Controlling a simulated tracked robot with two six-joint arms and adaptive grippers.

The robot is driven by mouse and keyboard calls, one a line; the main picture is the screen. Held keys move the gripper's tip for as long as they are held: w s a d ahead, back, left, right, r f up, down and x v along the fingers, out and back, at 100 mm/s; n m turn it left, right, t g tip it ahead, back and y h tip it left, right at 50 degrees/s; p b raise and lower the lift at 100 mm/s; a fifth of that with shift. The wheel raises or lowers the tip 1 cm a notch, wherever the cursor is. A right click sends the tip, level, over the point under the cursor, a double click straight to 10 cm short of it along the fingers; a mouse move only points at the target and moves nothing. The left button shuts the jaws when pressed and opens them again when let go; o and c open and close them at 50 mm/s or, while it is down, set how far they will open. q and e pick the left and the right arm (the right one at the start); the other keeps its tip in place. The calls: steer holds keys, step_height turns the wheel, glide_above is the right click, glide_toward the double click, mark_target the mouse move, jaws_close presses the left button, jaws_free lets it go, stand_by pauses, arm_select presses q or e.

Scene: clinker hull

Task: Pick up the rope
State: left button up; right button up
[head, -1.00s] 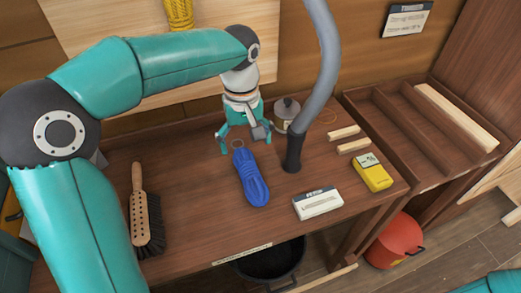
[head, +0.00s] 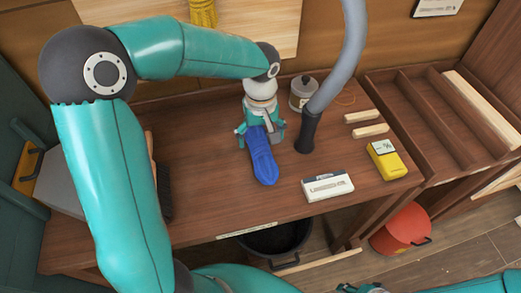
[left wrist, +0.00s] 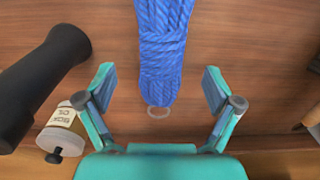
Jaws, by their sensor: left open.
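The blue rope (head: 263,163) is a tied, elongated bundle lying on the wooden bench. In the left wrist view the rope (left wrist: 162,45) runs between the finger lines, with a pale ring (left wrist: 158,113) at its near end. My left gripper (head: 260,136) is open over the rope's far end; it also shows in the left wrist view (left wrist: 159,85). A gap shows on both sides between fingers and rope. Whether the fingertips are down at rope height is unclear. Small teal parts at the head view's bottom edge look like my right gripper (head: 365,287), mostly cut off.
A grey hose with a black nozzle (head: 307,133) stands just right of the rope, with a labelled jar (head: 303,94) behind. A white box (head: 328,186), yellow device (head: 387,160) and wood strips (head: 370,131) lie further right. A brush (head: 164,190) is partly hidden by my left arm.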

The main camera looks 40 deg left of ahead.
mark_target(261, 145)
arm_select(q)
steer(key=f, duration=0.4)
steer(key=shift+s+d+f+p, duration=0.1)
steer(key=shift+s+d+p, duration=0.1)
steer(key=shift+s+p, duration=0.2)
steer(key=shift+w+f, duration=0.15)
steer(key=shift+f, duration=0.3)
steer(key=c, duration=1.4)
steer(key=shift+r, duration=0.1)
step_height(261, 145, up, 20)
steer(key=shift+f, duration=0.1)
